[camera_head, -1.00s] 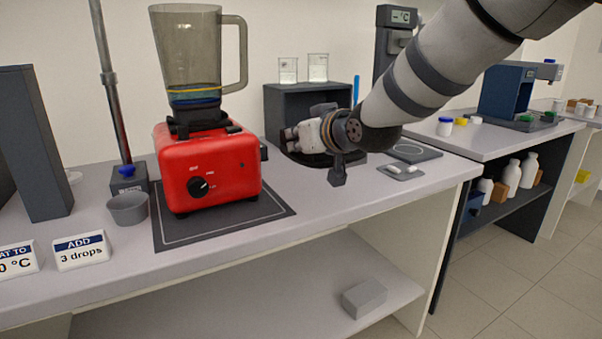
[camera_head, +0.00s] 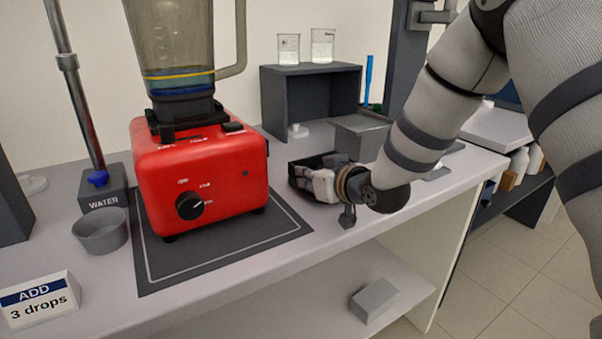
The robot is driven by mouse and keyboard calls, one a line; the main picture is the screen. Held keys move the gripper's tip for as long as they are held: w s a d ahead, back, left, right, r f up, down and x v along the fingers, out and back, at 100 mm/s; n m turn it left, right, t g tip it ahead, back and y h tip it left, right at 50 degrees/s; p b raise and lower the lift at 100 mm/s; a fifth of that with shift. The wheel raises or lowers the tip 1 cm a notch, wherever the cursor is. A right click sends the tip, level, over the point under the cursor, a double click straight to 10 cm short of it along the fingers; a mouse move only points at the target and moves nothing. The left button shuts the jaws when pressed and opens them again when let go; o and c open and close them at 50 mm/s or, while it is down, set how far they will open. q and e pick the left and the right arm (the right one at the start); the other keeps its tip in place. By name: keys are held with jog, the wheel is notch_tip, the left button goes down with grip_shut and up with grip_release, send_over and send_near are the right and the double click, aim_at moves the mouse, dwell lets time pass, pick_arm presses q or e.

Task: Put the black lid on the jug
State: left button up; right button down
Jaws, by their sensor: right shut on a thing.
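The jug (camera_head: 170,45) is a smoky, see-through blender jug with a handle on its right, standing upright on the red blender base (camera_head: 200,180). Its top is cut off by the upper picture edge. It has a yellow line and a blue band low down. My right gripper (camera_head: 318,182) is to the right of the base, low over the bench. It is shut on the black lid (camera_head: 297,178), which is partly hidden behind the fingers. I cannot tell whether the lid still touches the bench. My left gripper is out of view.
A grey bowl (camera_head: 101,236) and a water stand (camera_head: 103,190) are left of the base. A dark shelf box (camera_head: 283,100) with two beakers on top stands behind, beside a grey box (camera_head: 360,137). A sign (camera_head: 40,300) is at the front left.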

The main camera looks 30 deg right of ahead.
jog(key=shift+s+d+r, duration=0.15)
jog(key=shift+s+r, duration=0.05)
jog(key=shift+s, duration=0.05)
jog(key=shift+f, duration=0.15)
jog(key=c, duration=1.8)
grip_release()
jog(key=shift+f, duration=0.1)
jog(key=shift+r, duration=0.25)
jog(key=v, duration=1.2)
jog(key=shift+f, duration=0.1)
